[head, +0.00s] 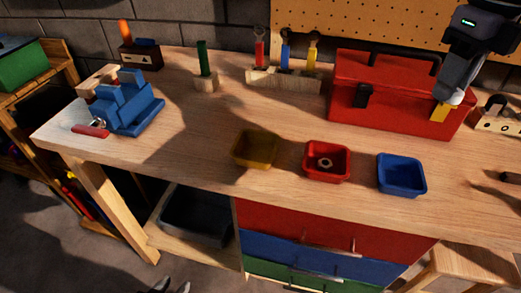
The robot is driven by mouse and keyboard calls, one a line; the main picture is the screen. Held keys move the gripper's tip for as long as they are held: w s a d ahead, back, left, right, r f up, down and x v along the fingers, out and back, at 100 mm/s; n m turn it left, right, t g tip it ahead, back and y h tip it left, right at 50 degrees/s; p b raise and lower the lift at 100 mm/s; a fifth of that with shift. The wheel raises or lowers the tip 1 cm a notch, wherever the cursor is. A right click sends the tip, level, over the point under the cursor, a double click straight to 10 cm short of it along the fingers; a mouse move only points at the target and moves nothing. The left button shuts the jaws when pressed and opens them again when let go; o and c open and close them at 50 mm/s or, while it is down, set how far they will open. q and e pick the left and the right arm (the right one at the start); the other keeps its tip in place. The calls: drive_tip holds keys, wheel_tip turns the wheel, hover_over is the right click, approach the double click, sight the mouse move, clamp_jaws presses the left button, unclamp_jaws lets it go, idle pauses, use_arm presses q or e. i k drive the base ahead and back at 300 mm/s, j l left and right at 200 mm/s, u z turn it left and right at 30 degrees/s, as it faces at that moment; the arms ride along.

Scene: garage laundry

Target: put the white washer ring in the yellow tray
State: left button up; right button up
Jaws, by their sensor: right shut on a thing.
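The yellow tray (255,148) stands on the bench, left of the red tray, and looks empty. My right gripper (451,100) comes in from the upper right, in front of the red toolbox. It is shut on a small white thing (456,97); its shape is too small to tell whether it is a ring. A yellow piece (439,112) shows just below; I cannot tell whether it belongs to the gripper. My left gripper is not in view.
A blue tray (402,188) stands right of the red one. The red toolbox (395,92) is behind the trays. A tool rack (284,80) stands at the back and a blue vise (125,105) at the left. The bench between vise and yellow tray is clear.

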sight(256, 155)
drive_tip(key=i+j, duration=0.1)
drive_tip(key=j, duration=0.25)
drive_tip(key=i+j, duration=0.1)
drive_tip(key=j, duration=0.25)
drive_tip(key=i+j, duration=0.1)
drive_tip(key=j, duration=0.6)
drive_tip(key=i, duration=0.05)
